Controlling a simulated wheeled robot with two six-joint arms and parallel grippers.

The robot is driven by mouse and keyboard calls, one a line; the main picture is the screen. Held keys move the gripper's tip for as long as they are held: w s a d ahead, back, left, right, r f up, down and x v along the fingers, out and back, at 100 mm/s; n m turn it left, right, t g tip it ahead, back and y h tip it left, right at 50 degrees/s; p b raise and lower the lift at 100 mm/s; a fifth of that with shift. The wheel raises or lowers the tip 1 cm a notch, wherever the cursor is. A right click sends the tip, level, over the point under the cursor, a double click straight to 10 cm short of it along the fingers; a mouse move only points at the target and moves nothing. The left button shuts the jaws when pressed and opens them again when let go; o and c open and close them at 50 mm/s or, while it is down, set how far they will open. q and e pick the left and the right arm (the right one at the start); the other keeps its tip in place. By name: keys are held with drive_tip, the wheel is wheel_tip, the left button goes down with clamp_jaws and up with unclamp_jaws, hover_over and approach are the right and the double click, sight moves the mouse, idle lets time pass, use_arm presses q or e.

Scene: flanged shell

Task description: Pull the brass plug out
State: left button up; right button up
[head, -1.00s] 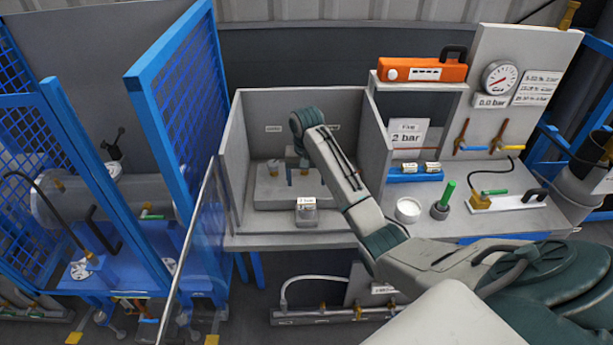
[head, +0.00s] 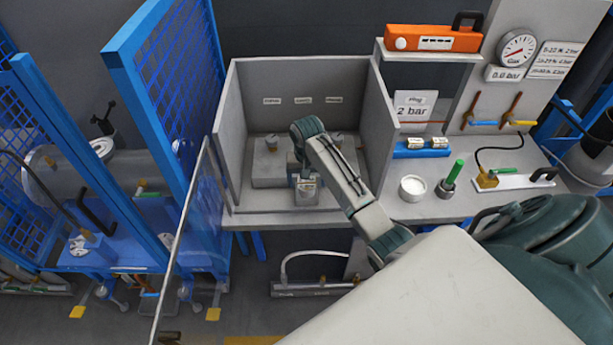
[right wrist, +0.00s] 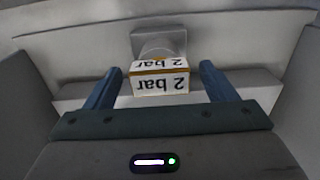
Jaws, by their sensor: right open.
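My right arm reaches into the grey open-topped booth (head: 245,95). Its gripper (right wrist: 157,85) is open in the right wrist view, with one blue finger on each side of a small block labelled "2 bar" (right wrist: 160,87). A thin brass-coloured edge shows on the block's top; whether the fingers touch it I cannot tell. Behind it is a pale round fitting (right wrist: 158,44) on a square plate. In the head view the block (head: 307,191) stands at the front of a grey step, with small knobs (head: 271,142) behind. I cannot clearly make out the brass plug. My left gripper is not in view.
Booth walls close in on both sides of my right arm. A blue mesh guard (head: 175,95) stands to the left. On the right bench are a white cup (head: 412,186), a green-handled tool (head: 452,176) and a blue holder (head: 420,150). An orange case (head: 433,38) sits above.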

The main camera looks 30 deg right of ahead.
drive_tip(key=c, duration=1.1)
drive_tip(key=shift+r, duration=3.05)
drive_tip(key=shift+f, duration=0.1)
